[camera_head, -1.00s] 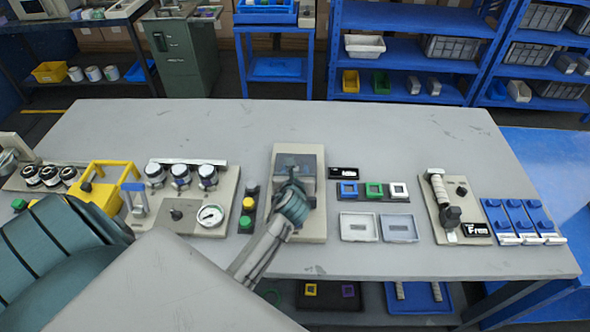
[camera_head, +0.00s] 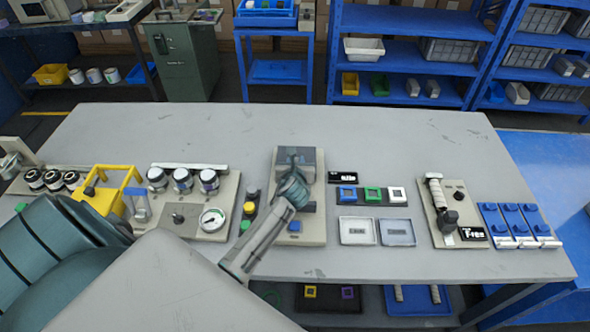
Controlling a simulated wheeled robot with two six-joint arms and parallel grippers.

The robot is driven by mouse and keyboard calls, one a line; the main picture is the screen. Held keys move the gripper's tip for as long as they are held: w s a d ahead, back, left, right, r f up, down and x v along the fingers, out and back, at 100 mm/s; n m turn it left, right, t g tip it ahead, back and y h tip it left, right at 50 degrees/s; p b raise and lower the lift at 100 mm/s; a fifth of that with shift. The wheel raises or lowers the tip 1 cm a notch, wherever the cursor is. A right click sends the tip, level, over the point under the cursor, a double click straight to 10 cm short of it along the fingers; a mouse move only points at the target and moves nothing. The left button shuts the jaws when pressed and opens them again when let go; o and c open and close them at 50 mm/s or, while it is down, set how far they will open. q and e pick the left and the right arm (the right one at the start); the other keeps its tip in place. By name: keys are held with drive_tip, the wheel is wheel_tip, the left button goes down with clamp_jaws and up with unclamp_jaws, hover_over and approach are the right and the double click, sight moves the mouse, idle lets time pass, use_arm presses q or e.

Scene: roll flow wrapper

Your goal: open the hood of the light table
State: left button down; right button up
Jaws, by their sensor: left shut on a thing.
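The light table (camera_head: 315,232) is a beige box in the middle of the bench, with a dark, tinted hood (camera_head: 308,160) at its far end. My left gripper (camera_head: 291,158) reaches over the box from the front and is shut on the hood, at its middle. The gripper and wrist hide the held part and much of the box's middle. How far the hood is raised is hard to tell. My right gripper is out of view.
Left of the box stand small coloured buttons (camera_head: 249,208) and a gauge panel (camera_head: 229,228). To the right are coloured square frames on a dark strip (camera_head: 358,197), two pale trays (camera_head: 358,231) and a handle device (camera_head: 428,215). The bench's far part (camera_head: 200,130) is clear.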

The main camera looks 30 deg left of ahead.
use_arm(q)
drive_tip(key=shift+w+a, duration=0.4)
drive_tip(key=shift+w, duration=0.2)
drive_tip(key=shift+w+a, duration=0.35)
drive_tip(key=shift+w, duration=0.25)
drive_tip(key=c, duration=1.2)
unclamp_jaws()
drive_tip(key=shift+s+d, duration=0.1)
drive_tip(key=b+v, duration=0.1)
drive_tip(key=v, duration=0.9)
drive_tip(key=shift+s+d+r+b, duration=0.1)
drive_tip(key=shift+s+d+b, duration=0.1)
drive_tip(key=shift+s+b, duration=0.1)
